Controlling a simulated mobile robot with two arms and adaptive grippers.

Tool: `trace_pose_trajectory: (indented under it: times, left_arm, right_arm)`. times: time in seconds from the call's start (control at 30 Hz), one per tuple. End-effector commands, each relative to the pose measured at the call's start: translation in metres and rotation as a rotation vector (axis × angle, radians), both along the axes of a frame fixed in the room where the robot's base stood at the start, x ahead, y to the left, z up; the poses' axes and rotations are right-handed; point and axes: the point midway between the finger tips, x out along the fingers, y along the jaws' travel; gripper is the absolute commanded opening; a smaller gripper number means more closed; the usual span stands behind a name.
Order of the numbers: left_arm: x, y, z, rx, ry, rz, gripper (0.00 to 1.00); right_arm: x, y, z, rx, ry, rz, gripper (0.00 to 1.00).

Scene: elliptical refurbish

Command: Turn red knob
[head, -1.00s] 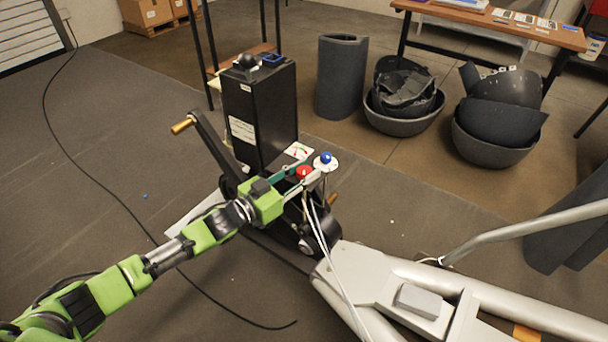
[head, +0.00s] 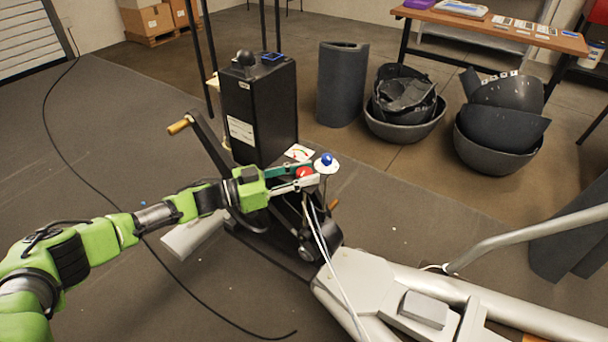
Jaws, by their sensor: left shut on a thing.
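The red knob (head: 304,173) sits on top of the black elliptical unit, close to a white dial plate (head: 299,153). A blue knob (head: 327,159) on a white disc stands just right of it. My left gripper (head: 303,176) reaches in from the left, with one finger behind the red knob and one in front of it. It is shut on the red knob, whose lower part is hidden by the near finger. My right gripper is not in view.
A tall black box (head: 260,112) stands behind the knobs, with a crank arm and wooden handle (head: 179,126) at its left. White cables hang below the knobs toward the grey frame (head: 367,284). Dark bowls (head: 405,126) stand at the back right. The floor at left holds a black cable.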

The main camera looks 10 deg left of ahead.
Motion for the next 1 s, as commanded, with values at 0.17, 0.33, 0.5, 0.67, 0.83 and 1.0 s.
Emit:
trace_pose_trajectory:
  times: [0.17,0.33,0.5,0.67,0.83,1.0]
  left_arm:
    - [0.0,0.0,0.0,-0.001,-0.001,0.0,0.06]
    - [0.0,-0.001,0.0,-0.001,-0.001,0.0,0.41]
    - [0.0,-0.001,0.0,-0.001,-0.001,0.0,0.44]
    - [0.0,0.0,0.0,-0.001,-0.001,0.001,0.44]
    - [-0.006,0.011,0.0,0.001,0.001,0.004,0.44]
    - [-0.024,0.039,-0.001,0.003,0.002,0.004,0.44]
  right_arm:
    - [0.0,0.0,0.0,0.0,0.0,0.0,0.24]
    - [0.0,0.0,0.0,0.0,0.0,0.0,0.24]
    - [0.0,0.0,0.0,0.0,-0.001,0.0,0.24]
    - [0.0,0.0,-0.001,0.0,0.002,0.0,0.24]
    - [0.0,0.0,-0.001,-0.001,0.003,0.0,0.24]
    - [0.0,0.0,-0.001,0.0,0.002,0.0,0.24]
